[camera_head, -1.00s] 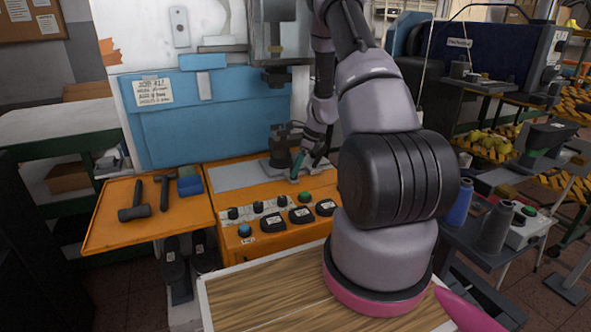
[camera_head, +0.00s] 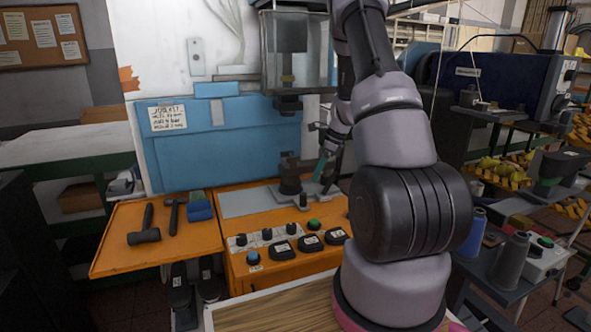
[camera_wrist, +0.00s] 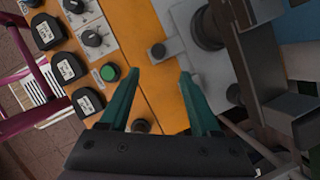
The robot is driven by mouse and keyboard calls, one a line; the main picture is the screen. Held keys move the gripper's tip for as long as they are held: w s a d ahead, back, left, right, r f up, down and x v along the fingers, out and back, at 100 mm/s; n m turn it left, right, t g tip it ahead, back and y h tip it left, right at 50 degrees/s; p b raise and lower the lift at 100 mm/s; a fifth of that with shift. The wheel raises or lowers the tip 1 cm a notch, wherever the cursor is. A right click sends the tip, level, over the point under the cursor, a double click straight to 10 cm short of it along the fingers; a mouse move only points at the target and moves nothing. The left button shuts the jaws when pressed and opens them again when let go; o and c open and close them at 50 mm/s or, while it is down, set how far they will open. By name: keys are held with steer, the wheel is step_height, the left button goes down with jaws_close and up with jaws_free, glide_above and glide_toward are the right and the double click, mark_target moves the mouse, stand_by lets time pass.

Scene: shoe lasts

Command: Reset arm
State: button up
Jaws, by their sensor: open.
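My gripper (camera_wrist: 158,90) is open in the wrist view, with two teal fingers apart and nothing between them. It hangs above the orange control panel (camera_wrist: 142,55) and the grey plate beside it (camera_wrist: 180,65). In the head view my gripper (camera_head: 321,168) is small and partly hidden, close to the machine's grey plate (camera_head: 245,201) and its dark post (camera_head: 290,178). My arm stretches from the lower right up and over toward the machine.
The blue-fronted machine (camera_head: 225,148) stands behind the panel, with a clear-guarded press head (camera_head: 292,55) above. An orange tray (camera_head: 120,248) holds a hammer (camera_head: 147,226) and other tools. Thread cones (camera_head: 511,262) stand at right. In the wrist view, knobs and a green button (camera_wrist: 109,73) lie near the fingers.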

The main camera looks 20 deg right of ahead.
steer(key=s+a+r+n+t, duration=0.1)
steer(key=s+a+r+n, duration=0.25)
steer(key=r, duration=0.45)
steer(key=s+a+r+n, duration=0.3)
steer(key=a+r, duration=0.1)
steer(key=r, duration=0.3)
steer(key=s+a+r+n+t, duration=0.1)
steer(key=s+a+r+n, duration=0.2)
steer(key=r, duration=0.5)
steer(key=s+a+r+n+t+h, duration=0.1)
steer(key=s+a+r+n, duration=0.2)
steer(key=s, duration=0.6)
steer(key=s+a+r+n+t, duration=0.2)
steer(key=s+r+n, duration=0.4)
steer(key=s, duration=0.3)
steer(key=shift+s+a+n+h, duration=0.25)
steer(key=shift+a+n+h, duration=0.2)
steer(key=shift+n, duration=0.3)
